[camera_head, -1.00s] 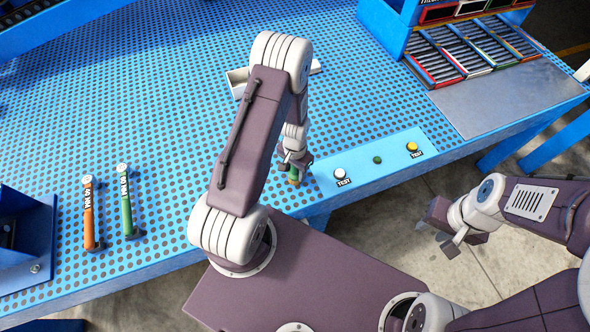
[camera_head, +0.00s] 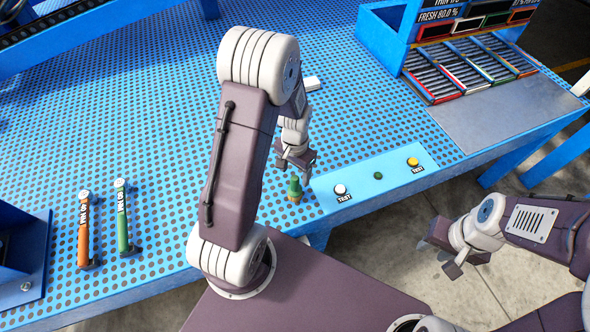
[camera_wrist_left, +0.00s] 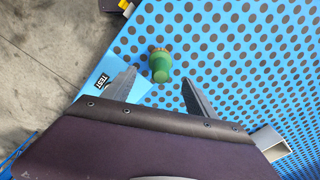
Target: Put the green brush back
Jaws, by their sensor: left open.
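A small green brush (camera_head: 294,186) with a tan lower end stands on the blue perforated bench near its front edge, left of the button panel. It also shows in the left wrist view (camera_wrist_left: 160,66), seen from above between the two fingers and beyond their tips. My left gripper (camera_head: 297,160) is open and empty, just above the brush and apart from it. Its fingers (camera_wrist_left: 160,82) are spread wide in the wrist view. My right gripper (camera_head: 452,260) hangs over the floor in front of the bench, far from the brush; its opening is unclear.
Orange-handled (camera_head: 84,230) and green-handled (camera_head: 122,220) tools lie at the bench's left. A panel (camera_head: 395,165) with buttons sits right of the brush. A rack (camera_head: 470,70) with coloured slots stands at the back right.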

